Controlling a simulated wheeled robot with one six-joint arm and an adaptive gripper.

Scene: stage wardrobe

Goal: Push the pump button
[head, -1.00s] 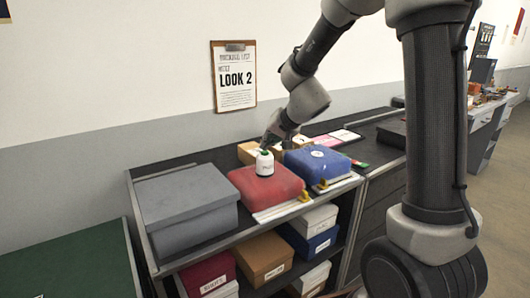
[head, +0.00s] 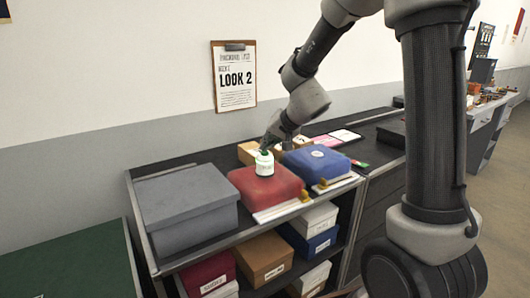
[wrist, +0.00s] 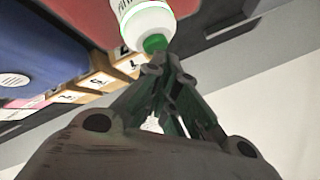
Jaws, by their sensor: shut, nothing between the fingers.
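A white bottle with a green top (head: 264,165) stands upright on a red padded box (head: 268,186) in the head view. In the wrist view the bottle (wrist: 146,20) shows upside down at the top, its green top (wrist: 155,43) pointing at my fingers. My gripper (head: 267,144) is shut and empty, with its fingertips just above the green top. In the wrist view the fingertips (wrist: 168,64) are close together beside the green top; I cannot tell whether they touch it.
A blue padded box (head: 317,163) stands close on the right, and a grey box (head: 187,208) on the left. Small tan boxes (head: 248,152) are behind. Labelled boxes fill the shelf below. A clipboard (head: 234,77) hangs on the wall.

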